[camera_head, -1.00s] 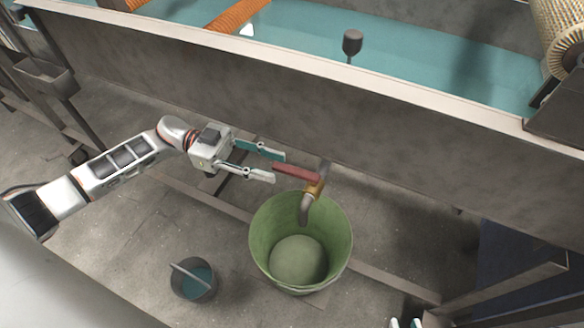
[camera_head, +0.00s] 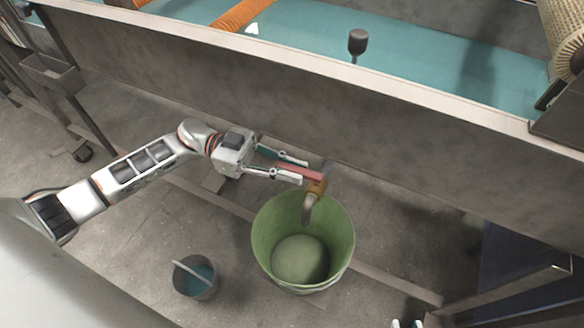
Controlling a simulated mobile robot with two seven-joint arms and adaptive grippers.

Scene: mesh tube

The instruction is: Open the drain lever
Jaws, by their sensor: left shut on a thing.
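The red drain lever (camera_head: 314,172) sticks out to the left from a brass tap (camera_head: 316,188) on the tank's outer wall. The tap's grey spout points down over a green bucket (camera_head: 262,235). My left gripper (camera_head: 302,171) comes in from the left and is shut on the red lever, one finger on each side of it. The lever's left end is partly hidden between the fingers. Only the two pale fingertips of my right gripper (camera_head: 406,324) show at the bottom edge; they are apart, with nothing seen between them.
A long grey tank (camera_head: 420,125) with teal water runs across the back. A small dark bucket (camera_head: 193,294) with a handle stands on the floor at lower left. Metal frame bars (camera_head: 400,287) run beneath the tank. A dark panel stands at right.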

